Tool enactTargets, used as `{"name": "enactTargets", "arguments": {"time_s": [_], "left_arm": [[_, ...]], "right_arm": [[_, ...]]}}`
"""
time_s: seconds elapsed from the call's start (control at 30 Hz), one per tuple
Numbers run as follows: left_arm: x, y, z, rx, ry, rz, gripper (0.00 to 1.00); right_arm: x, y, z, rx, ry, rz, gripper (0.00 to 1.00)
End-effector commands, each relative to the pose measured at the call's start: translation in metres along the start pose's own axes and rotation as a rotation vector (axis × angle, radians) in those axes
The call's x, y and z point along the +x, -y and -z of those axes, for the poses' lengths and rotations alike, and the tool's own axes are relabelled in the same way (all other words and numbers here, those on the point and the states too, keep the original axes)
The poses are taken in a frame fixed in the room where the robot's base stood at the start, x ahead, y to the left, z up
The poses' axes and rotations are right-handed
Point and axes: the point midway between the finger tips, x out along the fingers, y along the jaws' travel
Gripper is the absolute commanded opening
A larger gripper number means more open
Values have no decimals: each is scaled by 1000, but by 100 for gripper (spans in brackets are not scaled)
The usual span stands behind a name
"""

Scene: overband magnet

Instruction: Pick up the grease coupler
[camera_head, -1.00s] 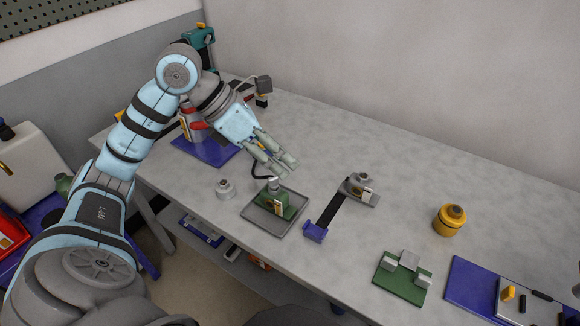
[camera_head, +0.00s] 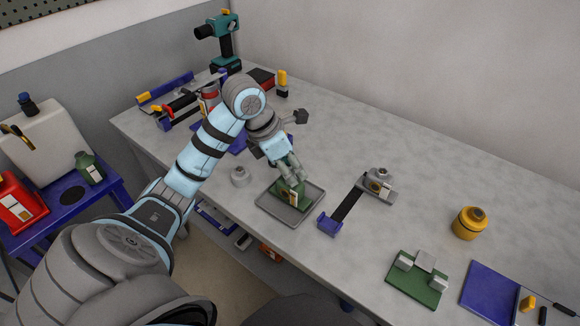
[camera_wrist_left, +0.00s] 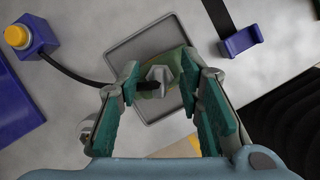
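The grease coupler appears to be the grey metal fitting (camera_wrist_left: 157,78) with a black hose (camera_wrist_left: 80,75), seen in the left wrist view. It sits at the green block (camera_wrist_left: 172,62) in a grey tray (camera_head: 264,201). My left gripper (camera_head: 290,172) is over the tray in the head view, pointing down. In the left wrist view its fingers (camera_wrist_left: 158,85) are open, one on each side of the fitting, with small gaps visible. In the head view the fingers hide most of the fitting. My right gripper is not in view.
A round grey part (camera_head: 239,176) stands left of the tray. A blue-ended black strap (camera_head: 347,205) lies to its right, ending at a grey fitting (camera_head: 379,181). Further right are a yellow container (camera_head: 469,222) and a green fixture (camera_head: 417,280).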

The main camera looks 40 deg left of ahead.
Motion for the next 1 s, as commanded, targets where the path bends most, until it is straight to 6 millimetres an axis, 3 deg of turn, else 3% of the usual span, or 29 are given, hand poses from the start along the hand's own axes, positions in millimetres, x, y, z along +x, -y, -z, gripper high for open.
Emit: {"name": "enactTargets", "arguments": {"time_s": [0.1, 0.3, 0.77, 0.9, 1.0], "left_arm": [[-1, 0, 0, 0, 0, 0, 32], [-1, 0, 0, 0, 0, 0, 0], [-10, 0, -4, 1, 1, 0, 0], [-31, -1, -13, 2, 4, -2, 0], [-60, 0, -24, 0, 1, 1, 0]], "right_arm": [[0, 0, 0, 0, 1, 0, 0], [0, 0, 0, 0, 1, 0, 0], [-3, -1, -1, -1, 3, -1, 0], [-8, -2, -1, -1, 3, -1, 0], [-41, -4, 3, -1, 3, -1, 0]]}}
